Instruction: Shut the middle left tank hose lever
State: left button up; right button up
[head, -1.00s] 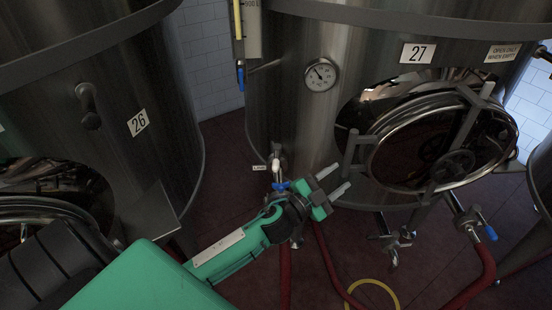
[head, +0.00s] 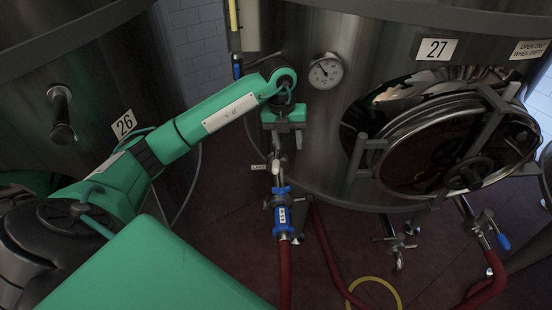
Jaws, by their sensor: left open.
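The hose valve with a blue lever (head: 283,216) hangs low on the front of tank 27 (head: 310,150), at its left side. The blue part with a white label runs downward, along the line of the red hose (head: 285,270) below it. Above the valve is a metal outlet with a small white tag. My left gripper (head: 286,142) is open, points down, and is in front of the tank just above this outlet in the picture. Whether it touches the outlet I cannot tell. My right gripper is out of view.
A round gauge (head: 325,71) is on tank 27, right of my gripper. The round hatch (head: 450,145) with its handwheel stands out further right. Another valve with a blue handle (head: 503,241) is at the lower right. Tank 26 (head: 100,80) is at the left.

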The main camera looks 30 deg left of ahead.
pick_arm(q)
jog(key=a+r+y, duration=0.2)
jog(key=a, duration=0.2)
jog(key=n+p, duration=0.1)
jog(key=p, duration=0.1)
send_over(275, 166)
notch_tip(275, 166, down, 8)
jog(key=shift+w+f, duration=0.1)
jog(key=shift+f, duration=0.1)
notch_tip(275, 166, down, 5)
jog(key=shift+f, duration=0.35)
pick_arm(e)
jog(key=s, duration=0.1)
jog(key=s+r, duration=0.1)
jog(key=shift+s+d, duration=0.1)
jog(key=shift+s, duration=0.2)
pick_arm(q)
jog(key=shift+c, duration=0.3)
grip_shut()
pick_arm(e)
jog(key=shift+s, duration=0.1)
